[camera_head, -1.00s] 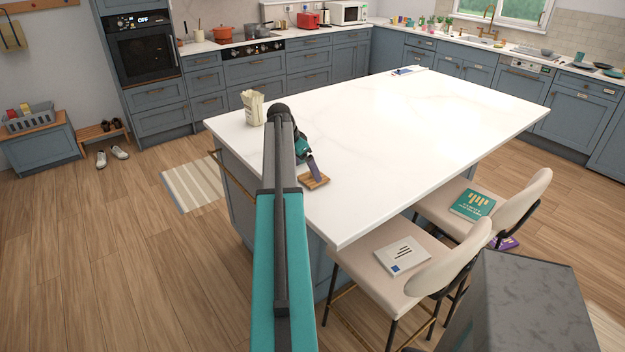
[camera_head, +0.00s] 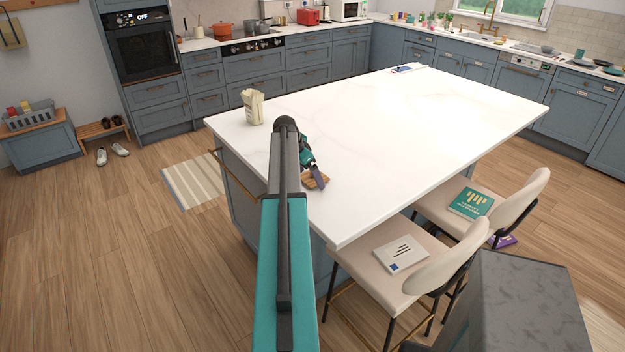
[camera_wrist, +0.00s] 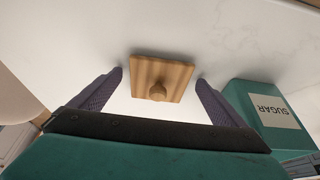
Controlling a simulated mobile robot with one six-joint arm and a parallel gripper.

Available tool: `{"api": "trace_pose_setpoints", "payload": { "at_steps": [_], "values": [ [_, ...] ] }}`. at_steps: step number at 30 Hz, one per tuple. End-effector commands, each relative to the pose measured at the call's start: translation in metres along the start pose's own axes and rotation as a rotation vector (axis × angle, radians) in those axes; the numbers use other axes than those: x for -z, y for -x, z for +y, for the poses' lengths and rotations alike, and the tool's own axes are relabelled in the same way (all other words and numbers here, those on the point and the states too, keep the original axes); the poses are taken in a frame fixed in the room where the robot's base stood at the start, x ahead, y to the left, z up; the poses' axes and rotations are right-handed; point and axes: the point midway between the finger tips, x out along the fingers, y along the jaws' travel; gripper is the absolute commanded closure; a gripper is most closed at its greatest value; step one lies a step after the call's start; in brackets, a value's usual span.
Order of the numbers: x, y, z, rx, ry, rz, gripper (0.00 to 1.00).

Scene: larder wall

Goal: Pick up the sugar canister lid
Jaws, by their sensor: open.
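The sugar canister lid (camera_wrist: 160,80) is a square wooden plate with a round knob, lying on the white island top. It shows in the wrist view between and ahead of the two dark purple fingers of my gripper (camera_wrist: 158,88). The fingers are apart, with a gap on each side of the lid. In the head view the lid (camera_head: 316,180) is partly hidden by my gripper (camera_head: 319,180). The teal canister (camera_wrist: 268,110) labelled SUGAR stands to the right of the fingers in the wrist view. I cannot make it out in the head view, where my arm covers that area.
The white island top (camera_head: 400,130) is mostly clear.

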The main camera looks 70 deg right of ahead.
Motion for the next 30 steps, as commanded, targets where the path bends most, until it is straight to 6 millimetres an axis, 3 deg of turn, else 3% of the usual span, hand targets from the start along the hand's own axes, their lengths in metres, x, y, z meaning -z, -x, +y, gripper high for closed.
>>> {"api": "trace_pose_setpoints", "payload": {
  "at_steps": [5, 13, 30],
  "values": [
    [-0.0001, 0.0002, -0.0001, 0.000, 0.000, 0.000, 0.06],
    [-0.0002, 0.0003, -0.0002, 0.000, 0.000, 0.000, 0.50],
    [0.0037, 0.0097, -0.0009, 0.002, 0.000, 0.001, 0.50]
  ]
}}
